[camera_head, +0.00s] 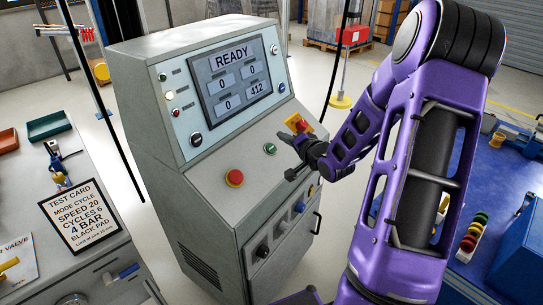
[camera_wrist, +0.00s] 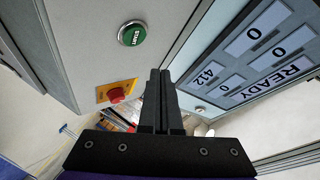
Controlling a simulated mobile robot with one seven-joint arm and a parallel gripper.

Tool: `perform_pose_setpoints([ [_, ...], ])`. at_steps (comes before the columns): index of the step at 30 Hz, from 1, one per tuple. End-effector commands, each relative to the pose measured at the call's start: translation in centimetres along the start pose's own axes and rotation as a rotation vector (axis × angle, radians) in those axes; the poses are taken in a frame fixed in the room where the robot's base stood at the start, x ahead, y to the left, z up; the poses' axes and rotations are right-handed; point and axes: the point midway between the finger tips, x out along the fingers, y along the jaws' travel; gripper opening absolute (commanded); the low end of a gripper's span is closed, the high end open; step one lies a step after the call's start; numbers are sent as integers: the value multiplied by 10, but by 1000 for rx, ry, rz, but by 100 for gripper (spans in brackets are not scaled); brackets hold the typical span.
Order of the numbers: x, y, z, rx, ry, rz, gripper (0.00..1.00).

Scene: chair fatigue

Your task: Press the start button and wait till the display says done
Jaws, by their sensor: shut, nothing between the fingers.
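The grey test console carries a tilted display (camera_head: 232,80) that reads READY, with 0, 0, 0 and 412 below; it also shows rotated in the wrist view (camera_wrist: 262,55). The green start button (camera_head: 270,149) sits on the sloping panel below the display. In the wrist view the green button (camera_wrist: 132,34), lettered START, is up and left of the fingertips. My gripper (camera_head: 282,135) is over the panel, close to the green button. In the wrist view its two fingers (camera_wrist: 160,73) are together and empty, apart from the button in the picture.
A red button on a yellow plate (camera_head: 299,123) is right by my gripper. Another red button (camera_head: 234,178) sits lower left on the panel. Knobs (camera_head: 280,228) line the console's front. A test card (camera_head: 83,215) lies on the left bench. A blue bench (camera_head: 505,190) stands at right.

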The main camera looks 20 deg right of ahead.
Motion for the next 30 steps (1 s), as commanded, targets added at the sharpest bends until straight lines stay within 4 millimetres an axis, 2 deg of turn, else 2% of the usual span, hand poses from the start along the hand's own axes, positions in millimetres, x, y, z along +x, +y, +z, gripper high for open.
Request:
perform_pose_setpoints([
  [1,8,10,8,0,-2,-1,0],
  [10,27,20,20,1,-1,0,0],
  [30,29,21,21,0,0,0,0],
])
